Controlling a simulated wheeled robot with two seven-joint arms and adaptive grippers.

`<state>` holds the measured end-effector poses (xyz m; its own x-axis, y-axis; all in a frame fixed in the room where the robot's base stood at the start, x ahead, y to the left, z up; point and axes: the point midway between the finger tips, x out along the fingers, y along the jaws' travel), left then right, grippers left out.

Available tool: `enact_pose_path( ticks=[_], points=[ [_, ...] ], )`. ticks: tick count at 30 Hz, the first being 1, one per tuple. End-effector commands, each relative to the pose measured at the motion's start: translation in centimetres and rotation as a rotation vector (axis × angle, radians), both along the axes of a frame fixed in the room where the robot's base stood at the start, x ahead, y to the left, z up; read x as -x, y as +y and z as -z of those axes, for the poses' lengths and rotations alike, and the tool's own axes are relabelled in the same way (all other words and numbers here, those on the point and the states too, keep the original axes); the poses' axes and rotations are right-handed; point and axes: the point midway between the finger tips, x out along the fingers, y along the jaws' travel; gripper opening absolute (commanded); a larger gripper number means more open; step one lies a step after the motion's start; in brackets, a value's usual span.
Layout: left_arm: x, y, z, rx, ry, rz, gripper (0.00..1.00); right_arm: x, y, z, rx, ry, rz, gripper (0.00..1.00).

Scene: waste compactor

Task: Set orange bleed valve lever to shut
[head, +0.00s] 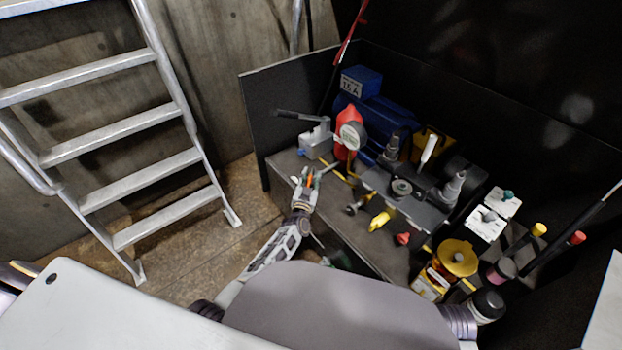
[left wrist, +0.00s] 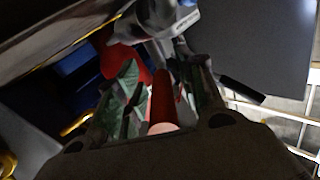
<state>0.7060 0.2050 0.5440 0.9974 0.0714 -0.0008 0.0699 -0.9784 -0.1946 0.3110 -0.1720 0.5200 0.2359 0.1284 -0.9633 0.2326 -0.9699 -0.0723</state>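The orange lever (left wrist: 163,95) lies lengthwise between the fingers of my left gripper (left wrist: 162,92) in the left wrist view, its pale rounded end towards the palm. The fingers stand apart on either side of it, with dark gaps showing, so the gripper looks open around the lever. In the head view my left gripper (head: 307,179) is at the left front edge of the equipment bench, and the lever is only a small orange patch between its fingers. The lever's pivot is hard to make out. My right gripper is not in view.
A grey block with a black handle (head: 315,138) stands just beyond the gripper, beside a red part with a round gauge (head: 352,135). A blue motor (head: 378,113) is behind. Yellow and red knobs stand right. A ladder (head: 125,150) is left, with open floor between.

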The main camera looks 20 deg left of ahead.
Motion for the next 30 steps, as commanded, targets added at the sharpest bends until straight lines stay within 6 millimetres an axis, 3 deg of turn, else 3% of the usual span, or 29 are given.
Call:
enact_pose_path(
  ticks=[14,30],
  points=[
    [1.0,0.0,0.0,0.001,0.000,-0.001,0.38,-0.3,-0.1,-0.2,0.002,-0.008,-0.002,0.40],
    [5.2,-0.4,0.1,0.001,0.001,0.000,0.38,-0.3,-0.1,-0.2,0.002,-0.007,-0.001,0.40]
  ],
)
